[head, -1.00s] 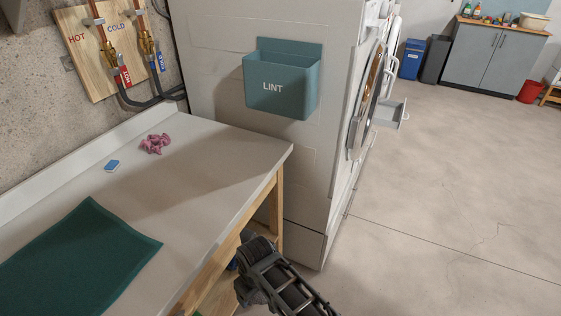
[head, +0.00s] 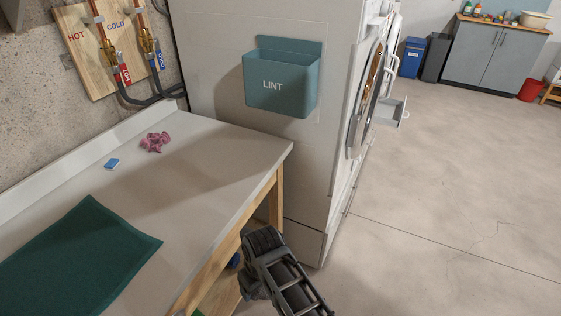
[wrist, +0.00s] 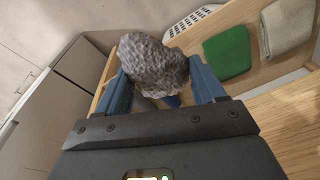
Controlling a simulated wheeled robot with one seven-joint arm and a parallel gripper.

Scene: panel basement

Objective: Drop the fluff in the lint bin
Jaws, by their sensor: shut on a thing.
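The fluff (wrist: 152,65) is a grey, fuzzy lump held between the blue fingers of my gripper (wrist: 160,80) in the wrist view. In the head view my arm reaches in at the bottom, low beside the table's right end; the fingers and the fluff cannot be made out there. The lint bin (head: 281,85) is a teal, open-topped box marked LINT on the side of the white machine, above and apart from my arm.
The worktop (head: 215,150) carries a dark green mat (head: 80,258), a blue-and-white block (head: 112,164) and a crumpled pink cloth (head: 154,142). The white machine (head: 300,190) stands just beyond its end. In the wrist view, a green folded cloth (wrist: 227,53) lies on a wooden shelf. Open floor lies to the right.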

